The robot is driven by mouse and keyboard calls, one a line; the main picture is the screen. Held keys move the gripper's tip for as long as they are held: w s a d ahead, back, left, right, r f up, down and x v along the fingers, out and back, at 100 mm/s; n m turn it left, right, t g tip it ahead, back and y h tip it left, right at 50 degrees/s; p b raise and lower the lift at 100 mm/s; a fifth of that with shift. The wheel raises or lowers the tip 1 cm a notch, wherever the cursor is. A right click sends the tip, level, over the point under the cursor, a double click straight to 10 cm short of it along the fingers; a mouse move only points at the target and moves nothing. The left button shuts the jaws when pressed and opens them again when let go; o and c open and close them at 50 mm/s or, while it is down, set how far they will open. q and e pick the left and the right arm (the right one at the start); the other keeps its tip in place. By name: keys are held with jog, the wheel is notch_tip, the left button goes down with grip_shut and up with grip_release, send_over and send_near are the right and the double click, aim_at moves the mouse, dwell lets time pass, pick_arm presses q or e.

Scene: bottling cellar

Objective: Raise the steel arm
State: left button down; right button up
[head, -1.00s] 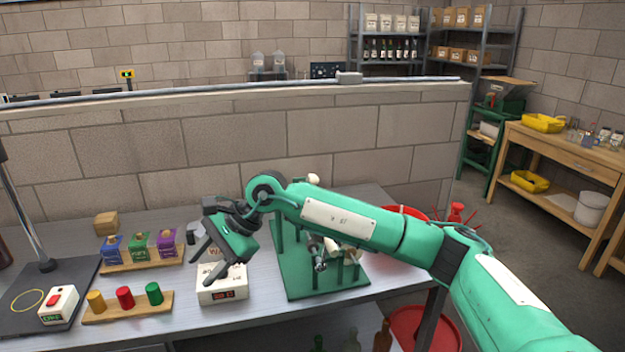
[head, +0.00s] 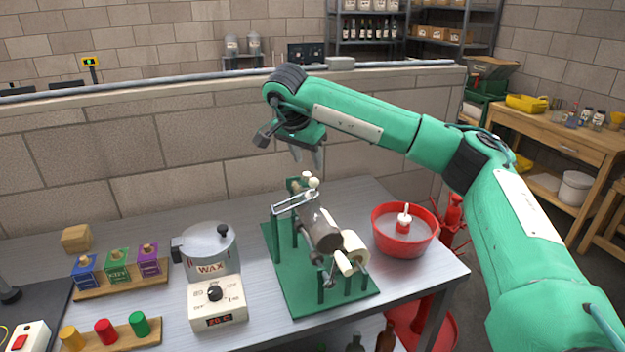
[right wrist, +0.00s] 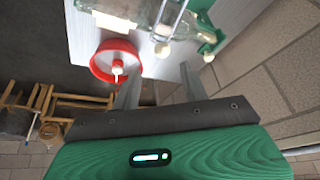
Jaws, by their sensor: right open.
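The steel arm (head: 296,201) is a bright narrow frame with a white knob, at the back of a green bottle stand (head: 278,290). My right gripper (head: 308,158) is open and empty, pointing down, above and behind the stand and apart from the arm. Its two fingers (right wrist: 160,82) show in the right wrist view. My left gripper is not in view.
A wax pot (head: 210,255) stands left of the stand, a red bowl (head: 404,232) with a white-handled tool right of it. Wooden racks (head: 122,280) with coloured blocks and caps are at the left. A block wall (head: 200,150) rises behind the bench.

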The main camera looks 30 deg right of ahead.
aim_at(313, 179)
jog(key=x, duration=0.4)
jog(key=shift+w+f+p, duration=0.15)
jog(key=shift+w+p, duration=0.1)
jog(key=shift+p, duration=0.1)
jog(key=p+x, duration=0.1)
jog(key=x, duration=0.4)
jog(key=shift+w+d+f, duration=0.1)
jog(key=shift+f, duration=0.25)
jog(key=shift+c, duration=0.5)
jog(key=c, duration=0.7)
grip_shut()
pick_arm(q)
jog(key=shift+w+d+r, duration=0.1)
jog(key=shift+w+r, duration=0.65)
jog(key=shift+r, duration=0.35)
pick_arm(e)
jog(key=shift+r, duration=0.1)
